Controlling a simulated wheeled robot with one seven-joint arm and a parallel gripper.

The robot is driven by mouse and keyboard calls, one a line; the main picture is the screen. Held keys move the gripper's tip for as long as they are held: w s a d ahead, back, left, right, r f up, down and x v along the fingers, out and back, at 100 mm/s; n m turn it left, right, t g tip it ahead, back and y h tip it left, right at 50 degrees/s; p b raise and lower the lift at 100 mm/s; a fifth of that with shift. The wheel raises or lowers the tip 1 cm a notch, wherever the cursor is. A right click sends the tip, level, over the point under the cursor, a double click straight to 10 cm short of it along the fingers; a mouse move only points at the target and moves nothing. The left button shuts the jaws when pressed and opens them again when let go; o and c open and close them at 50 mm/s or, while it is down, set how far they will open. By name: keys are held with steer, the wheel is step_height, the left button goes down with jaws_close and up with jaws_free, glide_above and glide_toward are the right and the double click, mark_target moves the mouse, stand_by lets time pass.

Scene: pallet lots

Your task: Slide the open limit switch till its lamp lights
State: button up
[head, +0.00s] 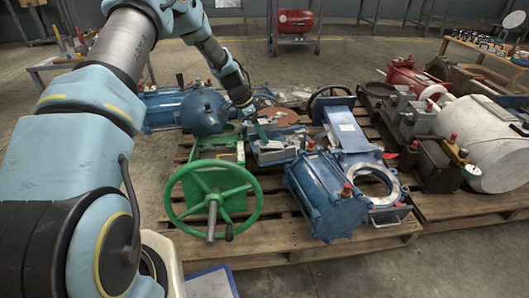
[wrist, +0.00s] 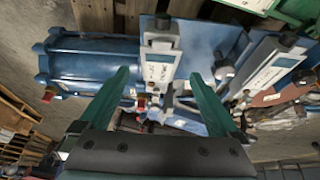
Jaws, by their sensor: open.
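My gripper (wrist: 159,76) is open, its two green fingers apart and nothing held between them. In the wrist view a grey box-shaped device with a white label and dark top (wrist: 160,50), which looks like a limit switch, stands beyond and between the fingertips. A second similar labelled device (wrist: 268,68) lies tilted to the right. I cannot tell which is the open one, and no lit lamp is clear. In the head view my gripper (head: 256,124) is above the small grey and blue parts (head: 274,150) on the pallet, partly hiding them.
A green handwheel valve (head: 212,198) stands at the pallet's front left. A blue cylinder (head: 322,195) and a blue flanged part (head: 350,135) are to the right. A blue motor-like body (wrist: 95,65) lies left of the fingers. A second loaded pallet (head: 470,205) stands further right.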

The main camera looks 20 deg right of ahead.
mark_target(276, 151)
steer(key=b+x, duration=0.1)
steer(key=x, duration=0.8)
steer(key=shift+b, duration=0.4)
jaws_close()
steer(key=shift+a, duration=0.1)
